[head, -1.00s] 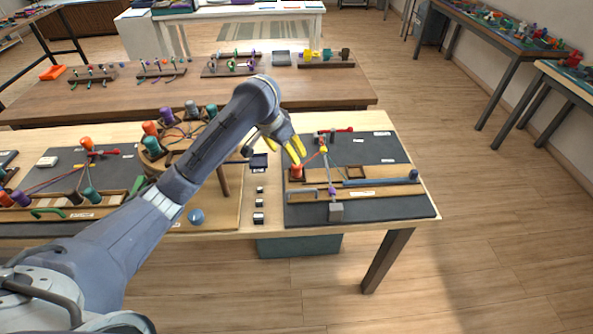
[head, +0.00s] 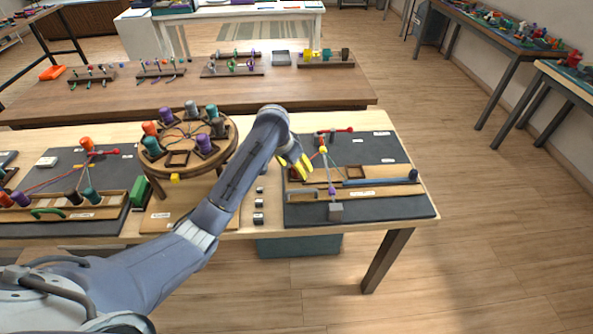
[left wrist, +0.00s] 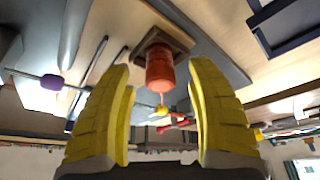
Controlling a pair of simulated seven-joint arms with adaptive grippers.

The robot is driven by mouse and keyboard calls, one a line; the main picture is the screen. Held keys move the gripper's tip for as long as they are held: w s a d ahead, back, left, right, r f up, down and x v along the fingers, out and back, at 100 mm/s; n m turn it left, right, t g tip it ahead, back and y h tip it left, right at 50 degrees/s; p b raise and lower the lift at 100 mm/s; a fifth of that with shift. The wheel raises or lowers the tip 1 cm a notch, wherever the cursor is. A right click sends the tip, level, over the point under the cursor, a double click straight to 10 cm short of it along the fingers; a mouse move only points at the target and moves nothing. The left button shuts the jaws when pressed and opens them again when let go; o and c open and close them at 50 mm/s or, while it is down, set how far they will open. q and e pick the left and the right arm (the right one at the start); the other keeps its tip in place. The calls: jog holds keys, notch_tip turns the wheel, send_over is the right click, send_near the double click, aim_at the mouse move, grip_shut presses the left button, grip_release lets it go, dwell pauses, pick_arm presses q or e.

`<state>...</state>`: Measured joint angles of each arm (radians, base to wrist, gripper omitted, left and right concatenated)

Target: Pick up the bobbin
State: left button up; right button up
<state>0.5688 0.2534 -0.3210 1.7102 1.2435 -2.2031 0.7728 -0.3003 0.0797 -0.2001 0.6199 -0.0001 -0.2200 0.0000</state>
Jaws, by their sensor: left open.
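In the head view my left gripper (head: 302,164), with yellow fingers, is down over the left part of the right-hand dark board (head: 380,206). In the left wrist view an orange-red bobbin (left wrist: 160,68) stands in a square wooden socket (left wrist: 181,42). The two yellow fingers of the left gripper are spread to either side of the bobbin, with visible gaps. A thin red cord runs from the bobbin's end to a yellow piece (left wrist: 163,110). In the head view my gripper hides the bobbin. My right gripper is not in view.
A round wooden braiding stand (head: 222,147) with several coloured bobbins stands left of my forearm. On the right board are an empty square socket (head: 356,171), a purple bead (head: 332,191) and a grey block (head: 336,211).

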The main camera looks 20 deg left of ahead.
pick_arm(q)
jog(key=shift+w+d+f, duration=0.1)
jog(key=shift+w+f, duration=0.15)
jog(key=shift+f, duration=0.45)
jog(key=shift+c, duration=0.4)
grip_shut()
